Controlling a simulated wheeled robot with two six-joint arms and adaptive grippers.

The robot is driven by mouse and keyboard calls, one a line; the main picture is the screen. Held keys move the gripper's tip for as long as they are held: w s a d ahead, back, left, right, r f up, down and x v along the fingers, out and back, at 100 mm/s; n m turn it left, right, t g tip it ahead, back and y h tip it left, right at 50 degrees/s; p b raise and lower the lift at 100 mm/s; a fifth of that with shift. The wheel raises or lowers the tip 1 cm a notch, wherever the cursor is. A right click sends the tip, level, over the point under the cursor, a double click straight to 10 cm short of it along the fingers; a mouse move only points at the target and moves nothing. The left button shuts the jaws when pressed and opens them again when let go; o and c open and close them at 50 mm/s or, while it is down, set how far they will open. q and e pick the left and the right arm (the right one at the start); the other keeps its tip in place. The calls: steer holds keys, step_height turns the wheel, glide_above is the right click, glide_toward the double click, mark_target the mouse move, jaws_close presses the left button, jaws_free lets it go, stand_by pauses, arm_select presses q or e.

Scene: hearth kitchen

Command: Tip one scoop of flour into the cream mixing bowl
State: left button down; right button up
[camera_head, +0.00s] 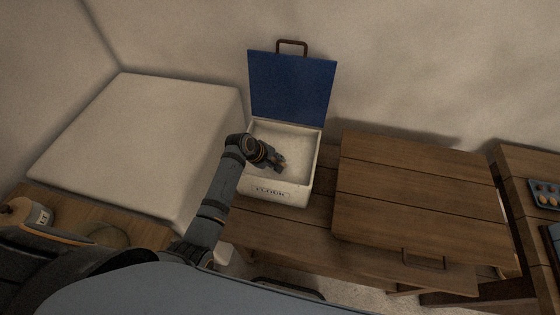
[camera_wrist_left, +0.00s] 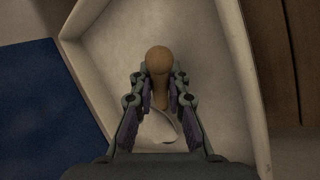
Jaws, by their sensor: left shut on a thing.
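The cream flour bin (camera_head: 276,192) stands on a wooden counter with its blue lid (camera_head: 290,88) raised. Pale flour (camera_head: 297,143) lies inside. My left gripper (camera_head: 279,163) reaches down into the bin from the left. In the left wrist view, my left gripper (camera_wrist_left: 160,80) is shut on the scoop (camera_wrist_left: 158,60) by its rounded wooden handle. The scoop's pale head shows partly below, between the fingers; how much flour it carries cannot be told. I cannot make out the cream mixing bowl for certain. My right gripper is not in view.
A wooden lid or board with a handle (camera_head: 420,195) lies right of the bin. A large pale block (camera_head: 140,140) stands at left. A labelled jar (camera_head: 38,214) and a round, partly hidden thing (camera_head: 108,235) are at lower left. A tray of eggs (camera_head: 545,193) is far right.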

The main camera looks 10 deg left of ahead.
arm_select(q)
steer(key=shift+m+t+y, duration=0.3)
steer(key=shift+t+y, duration=0.2)
steer(key=shift+y, duration=0.2)
steer(key=shift+s+d+r+p, duration=0.1)
steer(key=shift+d+r+p, duration=0.05)
steer(key=shift+r+p, duration=1.55)
steer(key=shift+s+d+r+p, duration=0.1)
steer(key=shift+r+p, duration=1.3)
steer(key=shift+p, duration=0.55)
steer(key=shift+s+d+r+p, duration=0.1)
steer(key=shift+d+r+p, duration=0.05)
steer(key=shift+r+p, duration=1.55)
steer(key=shift+f, duration=0.2)
